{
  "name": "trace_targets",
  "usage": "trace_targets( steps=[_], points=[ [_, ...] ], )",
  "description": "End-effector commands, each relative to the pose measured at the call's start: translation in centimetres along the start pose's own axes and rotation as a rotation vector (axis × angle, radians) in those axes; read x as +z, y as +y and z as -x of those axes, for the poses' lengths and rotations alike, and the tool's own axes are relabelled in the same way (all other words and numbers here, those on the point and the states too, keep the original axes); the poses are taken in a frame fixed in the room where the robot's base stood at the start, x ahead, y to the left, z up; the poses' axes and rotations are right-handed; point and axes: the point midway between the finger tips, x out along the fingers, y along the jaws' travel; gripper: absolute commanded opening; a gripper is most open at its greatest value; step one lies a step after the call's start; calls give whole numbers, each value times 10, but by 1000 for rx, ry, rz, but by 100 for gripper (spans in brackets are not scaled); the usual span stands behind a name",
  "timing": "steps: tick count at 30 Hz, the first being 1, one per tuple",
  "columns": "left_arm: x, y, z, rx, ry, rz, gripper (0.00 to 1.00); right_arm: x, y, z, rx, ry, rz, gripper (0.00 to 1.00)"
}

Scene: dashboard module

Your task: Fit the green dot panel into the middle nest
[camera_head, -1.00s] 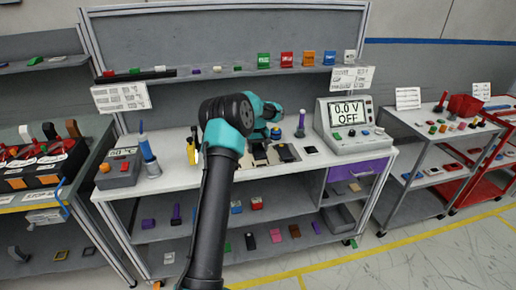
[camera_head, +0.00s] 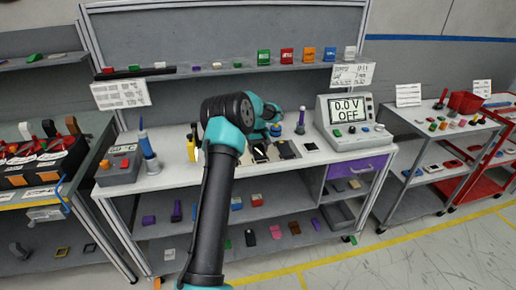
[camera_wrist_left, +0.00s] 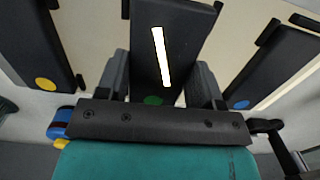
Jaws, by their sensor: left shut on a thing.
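The green dot panel (camera_wrist_left: 172,45) is a black slab with a bright white strip and a green dot (camera_wrist_left: 153,100) at its near end. My left gripper (camera_wrist_left: 160,85) is shut on it, with one finger on each side near the dot. The panel lies over the beige fixture (camera_wrist_left: 95,35), between the other two panels; I cannot tell whether it is fully seated in the middle nest. The yellow dot panel (camera_wrist_left: 35,45) is on the left and the blue dot panel (camera_wrist_left: 275,65) on the right. In the head view my left arm hides much of the fixture. My right gripper is not in view.
The bench (camera_head: 180,180) carries a grey meter unit (camera_head: 352,125) reading 0.0 V OFF, right of the fixture. On the left stand a small grey box (camera_head: 119,165) and a blue-handled tool (camera_head: 148,150). Small black stops (camera_wrist_left: 268,31) stand beside the panels.

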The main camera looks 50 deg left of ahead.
Motion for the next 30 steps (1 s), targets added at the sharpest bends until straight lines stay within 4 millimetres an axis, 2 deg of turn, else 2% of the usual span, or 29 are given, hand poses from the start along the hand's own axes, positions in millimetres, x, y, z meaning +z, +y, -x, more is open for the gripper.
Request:
trace_targets(
  steps=[11,12,18,21,30],
  points=[
    [-1,0,-7,0,0,0,32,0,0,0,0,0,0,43],
    [-1,0,-7,0,0,0,65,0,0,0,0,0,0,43],
    [0,0,-7,0,0,0,84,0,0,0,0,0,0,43],
    [0,0,-7,0,0,0,91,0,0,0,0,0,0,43],
    [-1,0,-4,0,0,0,91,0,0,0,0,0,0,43]
  ],
)
